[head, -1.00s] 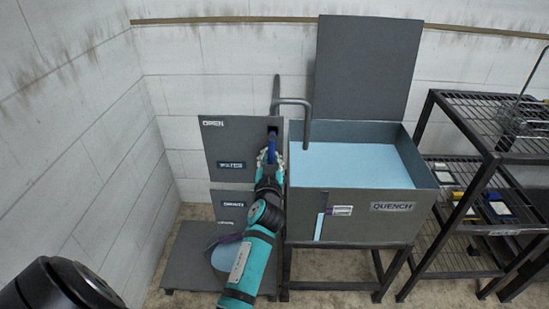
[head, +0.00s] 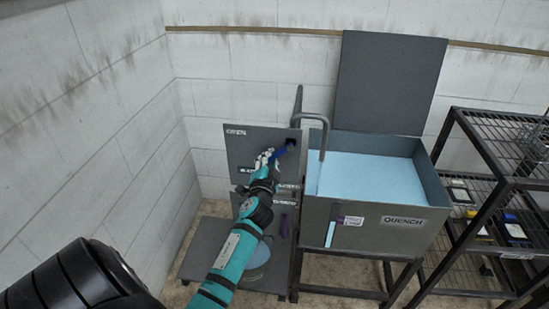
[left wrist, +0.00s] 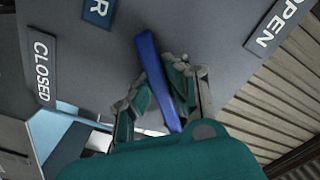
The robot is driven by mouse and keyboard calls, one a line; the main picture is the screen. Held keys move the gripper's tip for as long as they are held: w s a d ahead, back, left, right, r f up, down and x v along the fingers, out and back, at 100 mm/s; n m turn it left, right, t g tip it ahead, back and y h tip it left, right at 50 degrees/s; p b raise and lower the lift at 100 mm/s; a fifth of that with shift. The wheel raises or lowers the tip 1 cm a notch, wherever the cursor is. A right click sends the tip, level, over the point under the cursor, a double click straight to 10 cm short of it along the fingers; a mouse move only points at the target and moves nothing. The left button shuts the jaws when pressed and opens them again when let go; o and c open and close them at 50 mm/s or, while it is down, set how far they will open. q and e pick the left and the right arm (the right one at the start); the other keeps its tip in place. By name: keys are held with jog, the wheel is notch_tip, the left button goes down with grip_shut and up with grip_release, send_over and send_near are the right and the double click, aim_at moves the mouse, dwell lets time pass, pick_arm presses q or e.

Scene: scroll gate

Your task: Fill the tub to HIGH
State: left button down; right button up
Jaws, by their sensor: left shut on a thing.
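The grey tub marked QUENCH (head: 390,236) stands on a dark frame with pale blue water (head: 370,178) inside. A pale blue gauge strip (head: 331,233) runs down its front, beside a small tag (head: 352,221) too small to read. A bent grey spout (head: 323,150) reaches over the tub. Left of it, a grey panel (head: 262,138) carries a blue lever (head: 286,148), slanting down and left from its pivot. My left gripper (head: 268,160) is shut on the lever, which lies between its fingers in the left wrist view (left wrist: 155,75). OPEN and CLOSED labels show there. My right gripper is out of view.
A purple handle (head: 284,226) is on the lower panel, below the blue lever. A round pale object (head: 258,262) is partly hidden behind my arm. A wire shelf rack (head: 490,180) stands close right of the tub. The tub's lid (head: 390,85) stands raised.

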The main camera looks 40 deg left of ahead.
pick_arm(q)
jog(key=shift+s+a+r+m+p, duration=0.1)
jog(key=shift+a+r+m+p, duration=0.1)
jog(key=shift+r+m+p, duration=0.35)
jog(key=shift+f+m, duration=0.1)
jog(key=shift+m, duration=0.15)
jog(key=c, duration=1.3)
grip_release()
jog(key=shift+s, duration=0.1)
jog(key=v, duration=1.2)
jog(key=shift+f, duration=0.1)
